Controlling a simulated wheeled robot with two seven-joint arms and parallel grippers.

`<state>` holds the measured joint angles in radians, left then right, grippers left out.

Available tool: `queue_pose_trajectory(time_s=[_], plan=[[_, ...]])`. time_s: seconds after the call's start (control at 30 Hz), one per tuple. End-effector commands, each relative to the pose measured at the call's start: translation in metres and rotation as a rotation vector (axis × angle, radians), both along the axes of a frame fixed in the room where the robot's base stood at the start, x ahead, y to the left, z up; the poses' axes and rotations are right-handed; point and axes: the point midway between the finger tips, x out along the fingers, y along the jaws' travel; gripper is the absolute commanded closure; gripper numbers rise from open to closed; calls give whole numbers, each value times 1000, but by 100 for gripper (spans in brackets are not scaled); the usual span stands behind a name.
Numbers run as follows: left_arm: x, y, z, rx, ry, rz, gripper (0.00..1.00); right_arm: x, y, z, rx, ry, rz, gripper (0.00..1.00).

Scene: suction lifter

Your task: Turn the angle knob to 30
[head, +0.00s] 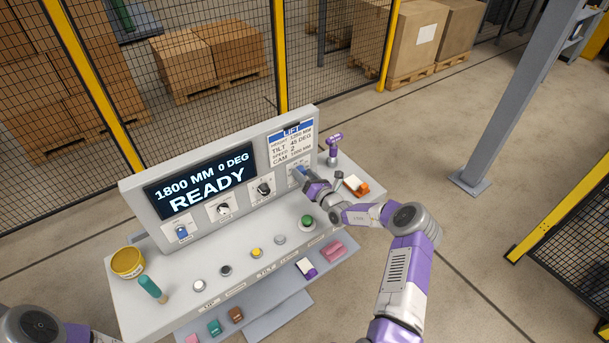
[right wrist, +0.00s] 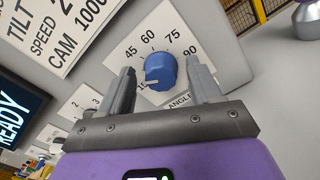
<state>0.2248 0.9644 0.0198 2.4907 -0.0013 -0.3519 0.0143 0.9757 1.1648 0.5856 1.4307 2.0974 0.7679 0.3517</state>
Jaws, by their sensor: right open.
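The blue angle knob (right wrist: 160,71) sits on a white dial plate (right wrist: 128,47) with 45, 60, 75 and 90 readable. Its white pointer mark faces left, near a partly hidden number that looks like 15. The knob also shows in the head view (head: 299,173), at the right end of the panel. My right gripper (right wrist: 161,84) is open, one finger on each side of the knob, with gaps visible. It reaches in from the right in the head view (head: 308,181). The display (head: 201,180) reads 1800 MM, 0 DEG, READY. My left gripper is out of view.
Three other knobs (head: 224,209) line the panel to the left. A LIFT card (head: 291,146) is above, listing TILT 45 DEG. Buttons, including a green one (head: 307,222), sit on the desk. A yellow tub (head: 128,262), purple tool (head: 333,150) and orange item (head: 356,185) stand around.

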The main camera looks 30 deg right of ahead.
Motion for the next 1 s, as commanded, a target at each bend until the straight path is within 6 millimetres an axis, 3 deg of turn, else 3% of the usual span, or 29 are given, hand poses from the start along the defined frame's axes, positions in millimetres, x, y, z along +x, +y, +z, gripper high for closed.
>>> queue_pose_trajectory(time_s=[0.5,1.0], plan=[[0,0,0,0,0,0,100,-67,-6,0,0,2,-1,37],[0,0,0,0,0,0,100,-72,-6,0,0,1,0,37]])
